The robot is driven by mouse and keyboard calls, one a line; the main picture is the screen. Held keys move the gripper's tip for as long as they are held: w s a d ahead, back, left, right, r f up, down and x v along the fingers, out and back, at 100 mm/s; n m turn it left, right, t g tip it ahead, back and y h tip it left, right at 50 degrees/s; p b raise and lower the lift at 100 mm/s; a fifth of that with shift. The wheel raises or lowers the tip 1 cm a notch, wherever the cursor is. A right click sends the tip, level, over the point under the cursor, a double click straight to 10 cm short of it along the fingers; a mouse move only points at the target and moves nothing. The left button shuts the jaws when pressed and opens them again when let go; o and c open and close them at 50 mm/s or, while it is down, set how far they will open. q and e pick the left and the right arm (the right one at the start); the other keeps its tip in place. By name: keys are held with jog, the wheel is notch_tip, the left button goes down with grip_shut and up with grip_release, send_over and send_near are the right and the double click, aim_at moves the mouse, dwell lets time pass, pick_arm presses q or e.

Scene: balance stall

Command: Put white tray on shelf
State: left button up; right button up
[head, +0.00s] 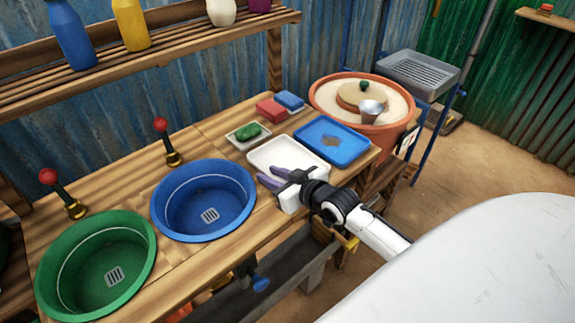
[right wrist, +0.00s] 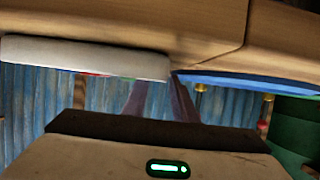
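The white tray (head: 285,153) lies flat on the wooden counter, between the blue basin and the blue tray. It also shows in the right wrist view (right wrist: 85,55), at the upper left. My right gripper (head: 268,175) is at the tray's near-left corner, its two purple fingers apart with nothing visible between them. In the right wrist view the fingers (right wrist: 160,100) are close to the tray's end; I cannot tell whether they touch it. The slatted wooden shelf (head: 100,88) runs above the counter at the upper left. My left gripper is out of view.
Bottles, blue (head: 70,35) and yellow (head: 131,25), stand on the shelf; its front right stretch looks bare. A blue basin (head: 205,165), a green basin (head: 100,240), a blue tray (head: 312,133), a small dish with a green item (head: 248,131) and brass taps (head: 171,155) surround the counter space.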

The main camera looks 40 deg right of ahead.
grip_shut()
jog(key=shift+w, duration=0.1)
